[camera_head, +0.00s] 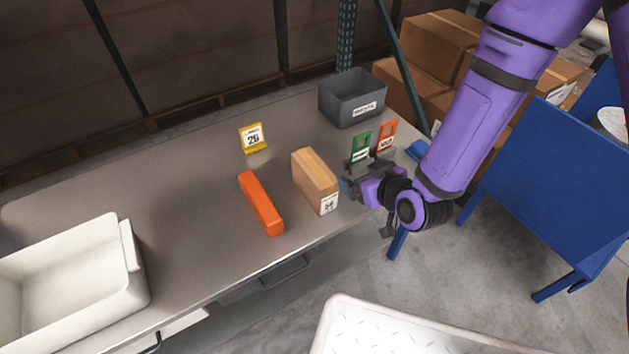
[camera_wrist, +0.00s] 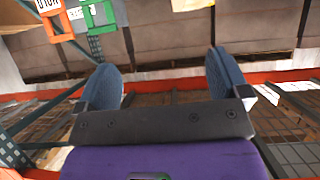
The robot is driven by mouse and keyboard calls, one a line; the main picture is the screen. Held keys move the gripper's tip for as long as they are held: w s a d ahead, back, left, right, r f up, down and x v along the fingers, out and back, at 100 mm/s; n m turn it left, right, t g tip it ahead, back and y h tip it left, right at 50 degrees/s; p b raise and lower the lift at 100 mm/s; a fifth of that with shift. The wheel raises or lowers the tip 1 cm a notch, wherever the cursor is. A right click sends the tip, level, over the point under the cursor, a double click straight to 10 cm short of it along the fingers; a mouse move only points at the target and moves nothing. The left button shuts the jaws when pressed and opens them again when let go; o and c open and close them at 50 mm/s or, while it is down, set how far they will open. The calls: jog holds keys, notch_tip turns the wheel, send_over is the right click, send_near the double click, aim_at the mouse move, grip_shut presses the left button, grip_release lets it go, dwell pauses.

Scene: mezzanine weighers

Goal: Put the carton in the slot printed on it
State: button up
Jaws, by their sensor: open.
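The brown carton (camera_head: 312,176) stands on the grey metal bench near its front edge. A white label with printed digits, too small to read surely, is on its near end. My gripper (camera_head: 349,188) is just right of the carton's near end, with open, empty fingers; I cannot tell whether it touches. In the wrist view the blue finger pads (camera_wrist: 165,80) are wide apart with nothing between them. A yellow sign (camera_head: 252,138), seeming to read 26, stands behind the carton.
An orange bar (camera_head: 261,203) lies left of the carton. A grey labelled bin (camera_head: 351,98), a green sign holder (camera_head: 361,147) and an orange one (camera_head: 386,137) stand at the right. A white tub (camera_head: 65,285) sits far left. The bench between tub and bar is clear.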

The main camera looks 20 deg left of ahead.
jog(key=y, duration=0.1)
send_near(329, 183)
jog(key=a+f, duration=0.1)
jog(key=x, duration=1.1)
jog(key=shift+w+a+r, duration=0.1)
jog(key=shift+w+r, duration=0.05)
jog(key=shift+w, duration=0.2)
jog(key=c, duration=1.4)
